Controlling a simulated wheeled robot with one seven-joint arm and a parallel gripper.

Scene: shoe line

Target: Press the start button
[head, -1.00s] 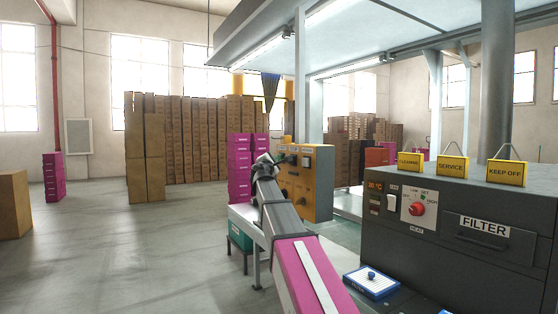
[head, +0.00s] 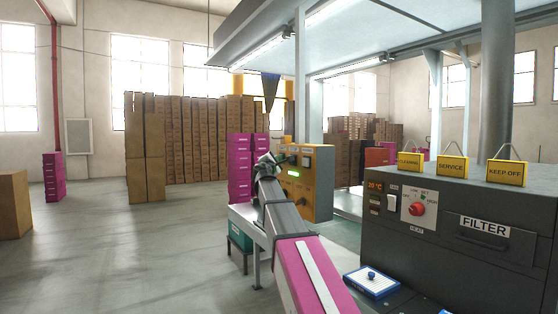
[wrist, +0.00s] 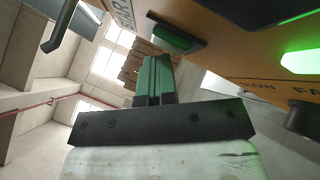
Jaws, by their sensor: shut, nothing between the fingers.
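The orange control panel (head: 320,180) stands past my arm in the head view, with a lit green lamp (head: 294,173) on its face. A dark green button in a black surround (wrist: 175,38) sits beside partly visible black lettering that looks like START. A bright green lamp (wrist: 301,62) glows to its right. My gripper (wrist: 155,66) is shut and empty, its fingertips just below the button in the picture. I cannot tell whether they touch it. The gripper is small in the head view (head: 268,159).
A grey filter machine (head: 455,235) stands at right in the head view. Magenta boxes (head: 240,185) stand behind my arm. The floor at left is open.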

